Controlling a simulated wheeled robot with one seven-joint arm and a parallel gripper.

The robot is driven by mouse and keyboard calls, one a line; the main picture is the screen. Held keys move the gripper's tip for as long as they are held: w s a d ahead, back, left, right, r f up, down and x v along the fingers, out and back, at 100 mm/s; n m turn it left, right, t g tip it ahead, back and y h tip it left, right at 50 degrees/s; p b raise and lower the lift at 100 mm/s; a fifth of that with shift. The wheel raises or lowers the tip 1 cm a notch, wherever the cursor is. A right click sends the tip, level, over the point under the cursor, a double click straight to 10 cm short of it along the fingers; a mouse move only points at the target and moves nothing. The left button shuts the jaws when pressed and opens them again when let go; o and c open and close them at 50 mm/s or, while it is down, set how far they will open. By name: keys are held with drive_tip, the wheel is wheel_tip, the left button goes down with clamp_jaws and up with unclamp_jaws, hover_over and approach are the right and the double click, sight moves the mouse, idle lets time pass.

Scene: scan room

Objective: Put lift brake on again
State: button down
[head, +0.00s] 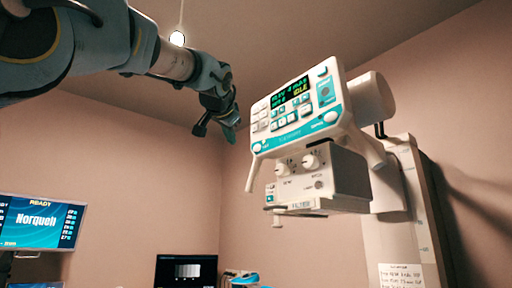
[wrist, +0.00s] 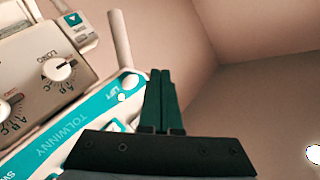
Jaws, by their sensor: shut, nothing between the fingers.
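The white and teal control panel (head: 296,108) is on the tube head in the head view, its display showing IDLE in yellow. In the wrist view, the panel edge (wrist: 70,125) reads TOLWINNY, with a round white button (wrist: 130,82) beside the word LIFT. In the head view a round white button (head: 257,147) sits at the panel's lower left corner; its label is too small to read. My gripper (head: 231,132) is shut and empty, left of the panel. Its fingertips (wrist: 161,72) appear beside the LIFT button in the wrist view; I cannot tell whether they touch it.
A collimator box (head: 318,182) with knobs hangs below the panel. A white handle bar (wrist: 120,38) sticks out near my fingers. The column (head: 385,240) stands at right. A blue monitor (head: 40,222) and a dark monitor (head: 186,271) are low at left.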

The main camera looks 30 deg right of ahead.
sight(253, 151)
drive_tip(key=w+d+p, duration=0.1)
drive_tip(key=d, duration=0.5)
drive_tip(key=shift+p, duration=0.3)
drive_tip(key=shift+w+d, duration=0.15)
idle(1.6)
drive_tip(key=shift+d, duration=0.35)
drive_tip(key=shift+w+d, duration=0.15)
drive_tip(key=shift+d, duration=0.2)
idle(0.6)
idle(0.4)
drive_tip(key=shift+s+a, duration=0.2)
drive_tip(key=shift+a, duration=0.6)
drive_tip(key=a, duration=0.1)
drive_tip(key=a+b, duration=0.1)
drive_tip(key=a, duration=0.1)
drive_tip(key=s+a, duration=0.1)
drive_tip(key=a, duration=0.1)
